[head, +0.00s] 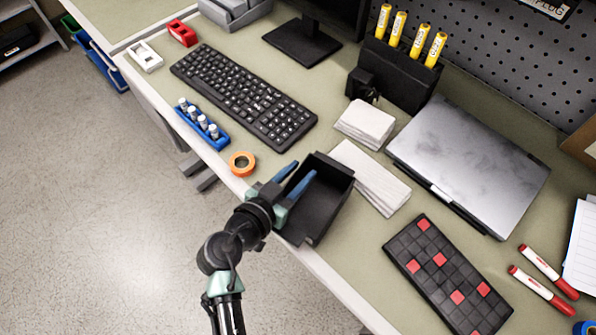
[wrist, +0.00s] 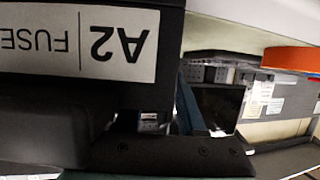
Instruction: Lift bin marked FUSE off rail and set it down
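The FUSE bin (head: 330,207) is a black open-topped box at the front edge of the desk in the head view. The wrist view shows its white label (wrist: 95,45) reading "A2 FUSE" upside down, very close to the camera. My gripper (head: 306,168) is at the bin's left side in the head view. Its two blue fingers are visibly parted, one along the left wall and one over the bin. A blue finger (wrist: 186,105) also shows beside the bin in the wrist view. Finger contact and the bin's underside are hidden. No rail is clearly visible.
Paper stacks (head: 371,178) lie right behind the bin. A keyboard (head: 243,95), orange tape roll (head: 233,164) and blue vial rack (head: 203,127) are to the left. A black-and-red keypad (head: 448,275) and laptop (head: 468,165) are to the right. Bare desk shows between bin and keypad.

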